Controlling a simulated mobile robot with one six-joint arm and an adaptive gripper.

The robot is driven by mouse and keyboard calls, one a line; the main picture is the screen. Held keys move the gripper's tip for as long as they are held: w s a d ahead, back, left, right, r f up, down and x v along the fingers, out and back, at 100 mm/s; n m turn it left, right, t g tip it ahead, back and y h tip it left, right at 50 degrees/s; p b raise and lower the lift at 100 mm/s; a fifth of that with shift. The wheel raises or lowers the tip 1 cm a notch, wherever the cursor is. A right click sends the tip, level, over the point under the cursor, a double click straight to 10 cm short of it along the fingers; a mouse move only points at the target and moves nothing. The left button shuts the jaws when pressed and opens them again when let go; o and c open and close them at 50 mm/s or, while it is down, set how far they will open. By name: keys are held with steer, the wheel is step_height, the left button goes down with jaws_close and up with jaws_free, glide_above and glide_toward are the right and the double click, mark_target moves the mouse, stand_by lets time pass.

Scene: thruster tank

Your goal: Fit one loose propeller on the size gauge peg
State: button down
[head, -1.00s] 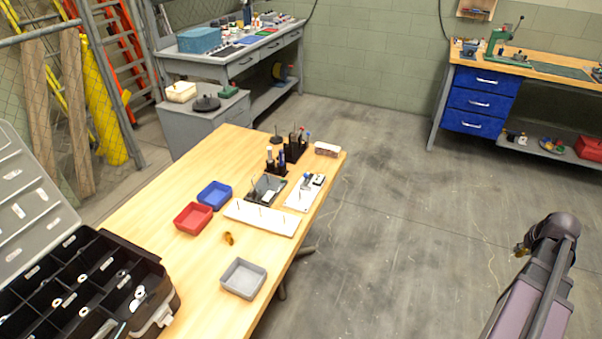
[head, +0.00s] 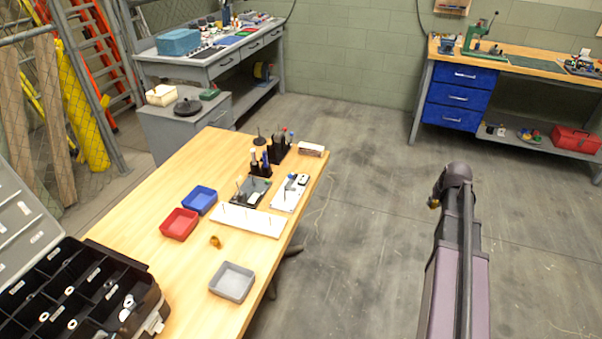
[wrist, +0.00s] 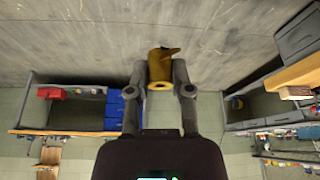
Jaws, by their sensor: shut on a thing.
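My gripper (wrist: 160,86) is shut on a brass-coloured propeller (wrist: 158,66), held between the two fingertips in the wrist view. In the head view only a small bit of this propeller (head: 433,203) shows beside my arm, above open floor right of the table. A second brass-coloured propeller (head: 215,242) lies loose on the wooden table. A white board (head: 248,221) with several thin upright pegs lies near the table's right edge. A dark plate (head: 247,193) and a smaller white board (head: 289,193), behind it, also carry upright pins. I cannot tell which pin is the size gauge peg.
A red tray (head: 179,224), a blue tray (head: 200,200) and a grey tray (head: 232,282) stand on the table (head: 150,210). An open black case (head: 85,290) fills the lower left. Dark holders (head: 279,150) stand at the far end. The floor between table and arm is clear.

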steer(key=w+a+r+n+p, duration=0.1)
steer(key=w+a, duration=0.4)
steer(key=a, duration=0.6)
steer(key=w+a+r+n+p, duration=0.1)
steer(key=w+a, duration=0.3)
steer(key=a, duration=1.6)
steer(key=a+r+n+y, duration=0.1)
steer(key=a, duration=0.8)
steer(key=w+a+n+p, duration=0.1)
steer(key=a, duration=0.7)
steer(key=shift+a+r+y, duration=0.15)
steer(key=shift+a+y, duration=0.15)
steer(key=shift+a, duration=0.05)
steer(key=shift+f+b, duration=2)
steer(key=shift+f, duration=0.05)
steer(key=shift+f+b, duration=2.25)
